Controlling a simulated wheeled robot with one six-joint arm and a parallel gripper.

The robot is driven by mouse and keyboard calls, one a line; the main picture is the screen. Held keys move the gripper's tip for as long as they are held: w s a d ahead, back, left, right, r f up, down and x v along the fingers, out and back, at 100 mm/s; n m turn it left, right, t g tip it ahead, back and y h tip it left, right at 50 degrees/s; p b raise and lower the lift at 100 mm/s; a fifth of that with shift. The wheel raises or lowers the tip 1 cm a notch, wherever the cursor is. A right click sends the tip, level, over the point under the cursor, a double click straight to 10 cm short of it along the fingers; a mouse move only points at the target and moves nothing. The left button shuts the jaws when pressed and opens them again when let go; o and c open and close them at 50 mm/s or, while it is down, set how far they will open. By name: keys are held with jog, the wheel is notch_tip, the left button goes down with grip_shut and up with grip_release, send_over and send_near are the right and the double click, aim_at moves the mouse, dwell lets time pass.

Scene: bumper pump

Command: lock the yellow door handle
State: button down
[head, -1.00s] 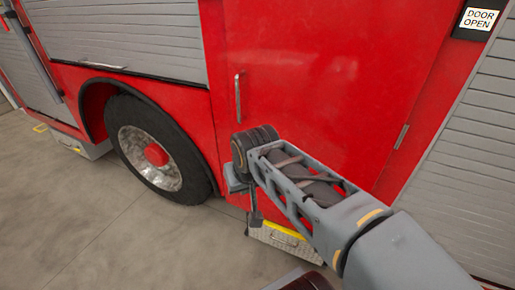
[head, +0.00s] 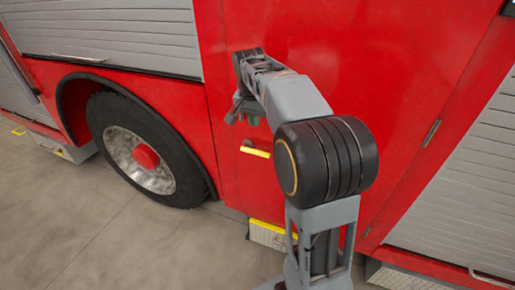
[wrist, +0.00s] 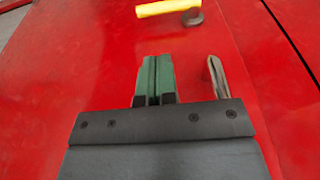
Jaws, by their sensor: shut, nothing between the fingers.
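The yellow door handle (head: 256,152) is a short bar on the red door (head: 340,60), just below my gripper in the head view. It lies nearly level, with a grey pivot at one end. In the wrist view the yellow handle (wrist: 166,7) is at the top edge, beyond the fingertips and apart from them. My gripper (head: 236,116) is in front of the door. In the wrist view its green fingers (wrist: 153,62) are pressed together and hold nothing.
A metal grab bar (wrist: 216,76) stands on the door right of the fingers in the wrist view. A yellow-edged step (head: 268,234) is below the door. A wheel (head: 150,150) is at left. Bare floor lies in front.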

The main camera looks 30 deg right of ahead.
jog(key=p, duration=0.2)
send_near(260, 152)
jog(key=f, duration=0.5)
jog(key=w+d+f, duration=0.1)
jog(key=f, duration=0.1)
jog(key=shift+d+f, duration=0.1)
jog(key=shift+f, duration=0.1)
